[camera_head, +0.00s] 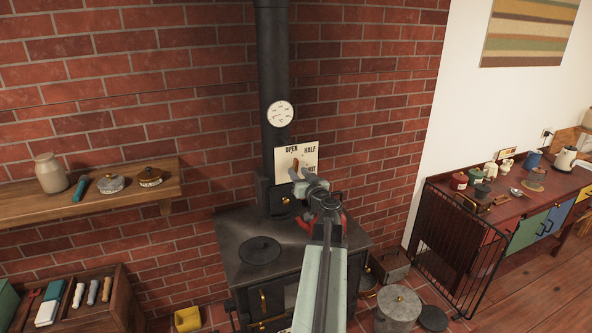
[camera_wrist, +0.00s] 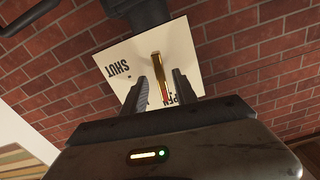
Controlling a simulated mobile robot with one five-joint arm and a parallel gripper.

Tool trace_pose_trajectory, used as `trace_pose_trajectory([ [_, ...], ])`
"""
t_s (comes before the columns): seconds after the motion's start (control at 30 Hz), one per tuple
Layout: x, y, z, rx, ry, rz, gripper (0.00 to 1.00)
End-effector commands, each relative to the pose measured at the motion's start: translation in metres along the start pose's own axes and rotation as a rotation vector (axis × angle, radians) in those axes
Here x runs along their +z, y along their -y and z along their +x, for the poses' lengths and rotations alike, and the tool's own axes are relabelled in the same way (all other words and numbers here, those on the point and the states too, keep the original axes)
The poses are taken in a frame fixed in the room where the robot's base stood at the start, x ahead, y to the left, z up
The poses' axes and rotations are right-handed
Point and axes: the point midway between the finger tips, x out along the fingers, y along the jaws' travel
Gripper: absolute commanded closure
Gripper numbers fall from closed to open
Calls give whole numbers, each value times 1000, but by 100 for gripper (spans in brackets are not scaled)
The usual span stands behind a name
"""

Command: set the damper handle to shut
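The damper plate (camera_head: 311,162) is a cream square on the black stovepipe, lettered OPEN, HALF and a partly hidden SHUT. In the wrist view the plate (camera_wrist: 115,52) appears turned, with SHUT at left and OPEN at lower right, partly covered. The brass damper handle (camera_head: 295,166) points up toward OPEN in the head view. In the wrist view the handle (camera_wrist: 157,66) lies between my fingers, its lower part reddish and near OPEN. My gripper (camera_head: 300,182) is just in front of the plate. Its fingers (camera_wrist: 160,76) are open, with a gap visible around the handle.
The black stove (camera_head: 238,230) stands below the pipe. A round gauge (camera_head: 280,113) is above the plate. A wooden shelf (camera_head: 110,200) with a jar and lidded pots is at left. A dark red counter (camera_head: 500,200) and black rack are at right.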

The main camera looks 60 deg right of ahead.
Motion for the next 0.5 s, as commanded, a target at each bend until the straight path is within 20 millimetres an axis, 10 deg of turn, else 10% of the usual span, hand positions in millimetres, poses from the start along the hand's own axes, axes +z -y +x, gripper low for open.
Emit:
trace_pose_trajectory([
  [0.4,0,0,30,0,1,0,65],
  [0.5,0,1,30,0,1,0,90],
])
